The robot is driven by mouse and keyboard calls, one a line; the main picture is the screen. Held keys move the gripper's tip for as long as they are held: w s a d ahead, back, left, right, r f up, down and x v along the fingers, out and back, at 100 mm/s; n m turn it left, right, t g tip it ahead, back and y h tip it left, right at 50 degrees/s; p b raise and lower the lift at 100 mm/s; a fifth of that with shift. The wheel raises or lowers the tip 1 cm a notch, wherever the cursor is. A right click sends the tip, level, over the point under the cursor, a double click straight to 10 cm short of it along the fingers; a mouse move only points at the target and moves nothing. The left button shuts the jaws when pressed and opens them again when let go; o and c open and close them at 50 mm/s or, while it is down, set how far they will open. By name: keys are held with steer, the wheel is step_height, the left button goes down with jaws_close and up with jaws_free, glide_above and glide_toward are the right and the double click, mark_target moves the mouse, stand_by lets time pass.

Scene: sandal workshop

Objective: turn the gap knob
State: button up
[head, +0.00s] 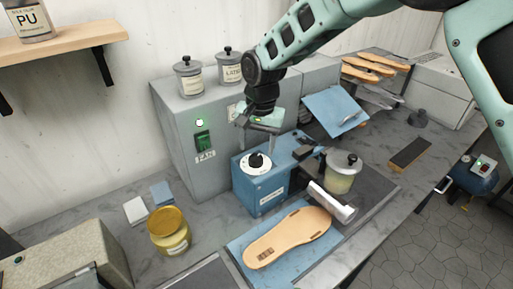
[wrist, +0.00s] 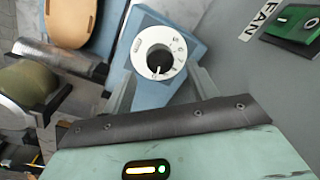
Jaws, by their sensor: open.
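The gap knob (head: 256,161) is a black knob on a round white dial, on top of the blue machine (head: 262,192). In the wrist view the knob (wrist: 159,62) sits in the middle of its dial, with marks around the rim. My gripper (head: 257,143) is above the dial and points down. Its fingers are apart and empty. In the wrist view my gripper (wrist: 162,85) has one finger on each side of the dial in the picture. I cannot tell the exact height left between the fingertips and the knob.
A grey cabinet with a green FAN switch (head: 203,141) stands close behind. A sandal sole (head: 288,238) lies in front on a blue mat. A yellow jar (head: 169,231) stands left.

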mark_target(256, 157)
steer(key=shift+a+f+p, duration=0.1)
steer(key=shift+f+p, duration=0.3)
steer(key=shift+f, duration=1.45)
steer(key=c, duration=1)
